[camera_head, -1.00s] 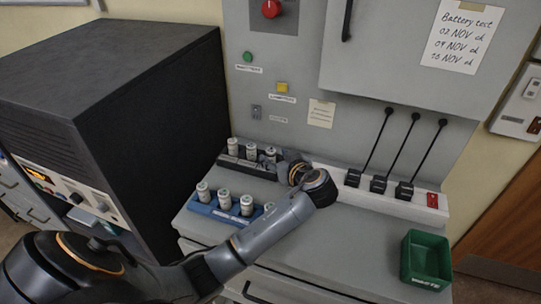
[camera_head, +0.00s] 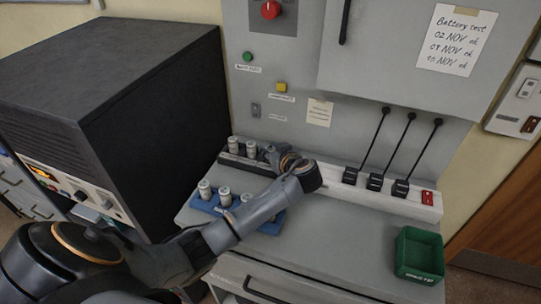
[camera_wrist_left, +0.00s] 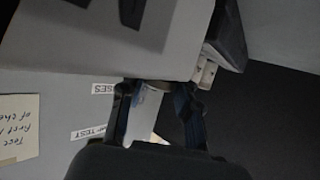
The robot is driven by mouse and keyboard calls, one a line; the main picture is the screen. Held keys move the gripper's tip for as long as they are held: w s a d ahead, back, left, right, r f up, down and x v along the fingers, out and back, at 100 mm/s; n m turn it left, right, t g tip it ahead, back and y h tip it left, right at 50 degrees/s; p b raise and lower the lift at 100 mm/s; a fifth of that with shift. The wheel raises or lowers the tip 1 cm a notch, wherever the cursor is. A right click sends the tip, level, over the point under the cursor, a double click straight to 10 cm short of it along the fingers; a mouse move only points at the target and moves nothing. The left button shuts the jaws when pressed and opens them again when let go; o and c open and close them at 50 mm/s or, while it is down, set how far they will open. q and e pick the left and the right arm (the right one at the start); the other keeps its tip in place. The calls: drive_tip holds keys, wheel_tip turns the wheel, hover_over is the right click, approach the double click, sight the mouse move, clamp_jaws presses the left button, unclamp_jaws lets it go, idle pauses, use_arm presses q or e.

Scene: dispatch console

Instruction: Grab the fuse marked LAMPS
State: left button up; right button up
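White fuses (camera_head: 234,145) stand upright in a dark holder (camera_head: 228,160) against the back panel. More white fuses (camera_head: 225,196) stand in a blue holder (camera_head: 203,206) in front of it. No LAMPS marking is readable on any fuse. My left gripper (camera_head: 275,156) is at the right end of the dark holder, and my arm hides what stands there. In the left wrist view its two fingers (camera_wrist_left: 155,105) are apart, with a pale shape between them that I cannot identify clearly. Pale fuse-like pieces (camera_wrist_left: 206,70) show beside the right finger. My right gripper is not in view.
A green bin (camera_head: 420,255) stands at the desk's right. Black levers (camera_head: 376,181) and a red piece (camera_head: 427,198) line the white strip behind. A large dark cabinet (camera_head: 150,95) stands left. The desk middle right (camera_head: 345,225) is clear.

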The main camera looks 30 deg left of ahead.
use_arm(q)
clamp_jaws()
drive_tip(key=shift+r, duration=0.1)
